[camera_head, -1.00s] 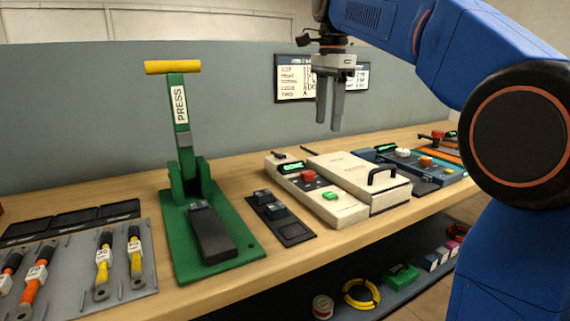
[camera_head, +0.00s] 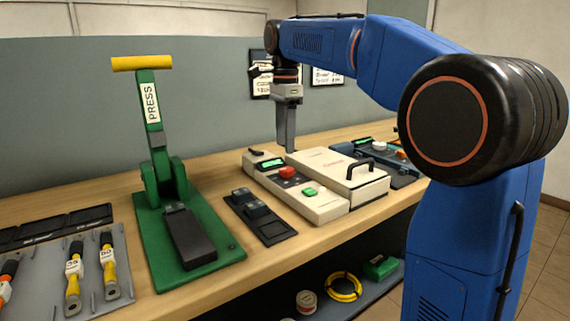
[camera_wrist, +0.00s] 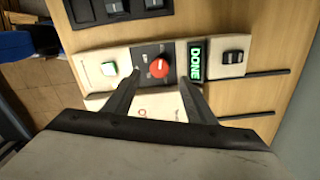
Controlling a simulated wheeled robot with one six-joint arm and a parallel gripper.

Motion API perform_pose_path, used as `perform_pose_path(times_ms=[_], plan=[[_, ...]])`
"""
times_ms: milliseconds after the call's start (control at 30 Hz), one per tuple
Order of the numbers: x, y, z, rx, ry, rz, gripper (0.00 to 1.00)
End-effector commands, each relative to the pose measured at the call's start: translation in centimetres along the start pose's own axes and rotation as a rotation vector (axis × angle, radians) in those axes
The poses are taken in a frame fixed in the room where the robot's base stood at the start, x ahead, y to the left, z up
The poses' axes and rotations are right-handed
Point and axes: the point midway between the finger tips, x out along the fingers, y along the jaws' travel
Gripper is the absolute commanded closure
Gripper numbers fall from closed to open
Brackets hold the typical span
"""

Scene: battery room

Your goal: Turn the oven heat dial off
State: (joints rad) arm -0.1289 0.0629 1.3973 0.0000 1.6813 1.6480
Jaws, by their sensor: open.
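The oven is a cream bench unit with a lidded body (camera_head: 335,170) and a long control panel (camera_head: 318,205) along its left side. The red heat dial (camera_head: 287,173) sits on the panel; in the wrist view the dial (camera_wrist: 158,68) has a pale pointer mark and lies on a black plate. A green display (camera_wrist: 196,58) beside it reads DONE, and a green button (camera_wrist: 109,69) is on its other side. My gripper (camera_head: 287,148) points down above the panel near the dial, not visibly touching it. In the wrist view its open fingers (camera_wrist: 157,82) appear on both sides of the dial.
A green press (camera_head: 190,240) with a yellow handle stands left of the oven, with a dark tray (camera_head: 262,215) between them. A black handle (camera_head: 362,166) rises from the oven lid. Another unit (camera_head: 385,160) stands beyond. A grey wall panel (camera_head: 210,100) backs the bench.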

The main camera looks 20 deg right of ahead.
Motion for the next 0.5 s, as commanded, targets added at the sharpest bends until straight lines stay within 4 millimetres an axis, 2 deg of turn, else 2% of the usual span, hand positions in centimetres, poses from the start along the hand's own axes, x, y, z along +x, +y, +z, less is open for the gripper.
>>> perform_pose_path(times_ms=[100, 300, 500], plan=[[2.2, 0.1, 0.0, 0.000, 0.000, 0.003, 0.50], [5.2, 0.1, 0.0, 0.000, 0.000, 0.002, 0.50], [7.1, 0.1, 0.0, 0.000, 0.000, 0.000, 0.50]])
